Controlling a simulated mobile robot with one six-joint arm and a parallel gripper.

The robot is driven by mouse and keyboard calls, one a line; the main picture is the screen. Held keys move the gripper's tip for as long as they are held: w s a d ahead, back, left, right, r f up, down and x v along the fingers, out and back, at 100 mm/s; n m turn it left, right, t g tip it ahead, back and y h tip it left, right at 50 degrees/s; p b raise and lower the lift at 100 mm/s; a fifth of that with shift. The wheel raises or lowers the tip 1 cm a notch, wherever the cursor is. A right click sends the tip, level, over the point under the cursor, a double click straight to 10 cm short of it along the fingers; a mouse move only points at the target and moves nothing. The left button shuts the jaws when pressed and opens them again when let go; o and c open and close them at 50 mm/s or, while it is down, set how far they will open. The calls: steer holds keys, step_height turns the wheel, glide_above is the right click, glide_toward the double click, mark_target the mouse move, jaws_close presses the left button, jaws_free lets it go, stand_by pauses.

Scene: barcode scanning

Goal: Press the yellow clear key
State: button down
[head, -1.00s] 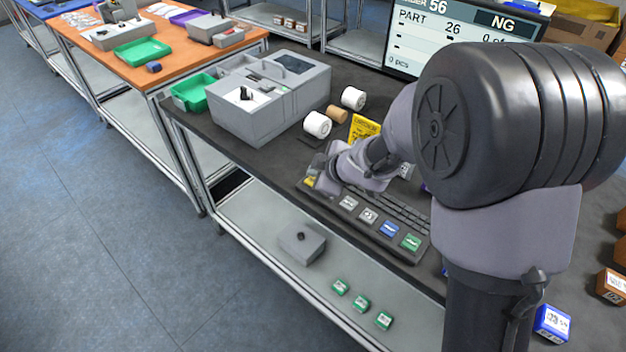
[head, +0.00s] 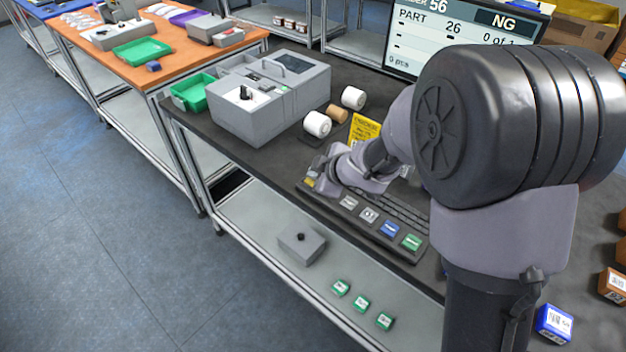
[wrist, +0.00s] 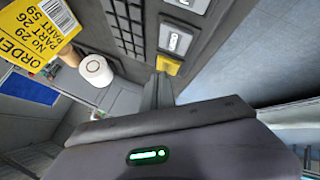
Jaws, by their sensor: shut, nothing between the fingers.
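The yellow clear key (head: 309,182) sits at the left end of the front row of keys on the dark keypad (head: 375,237). In the wrist view the yellow key (wrist: 168,65) shows just beyond my fingertips. My gripper (head: 321,178) is shut and empty, pointing down at the keypad's left end, right by the yellow key and partly covering it in the head view. In the wrist view the closed fingers (wrist: 160,84) reach toward the key's near edge. I cannot tell whether they touch it.
Grey, white, blue and green keys lie to the right along the same row. A yellow order card (head: 364,129), white rolls (head: 317,124) and a grey machine (head: 270,97) stand behind. A monitor (head: 460,40) shows NG. The bench's front edge is close to the keypad.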

steer(key=shift+f+b, duration=0.35)
steer(key=shift+f, duration=0.1)
stand_by(0.4)
steer(key=shift+r, duration=0.15)
steer(key=shift+r+p, duration=0.7)
steer(key=shift+p, duration=0.25)
step_height(320, 180, up, 5)
steer(key=p, duration=0.5)
stand_by(0.4)
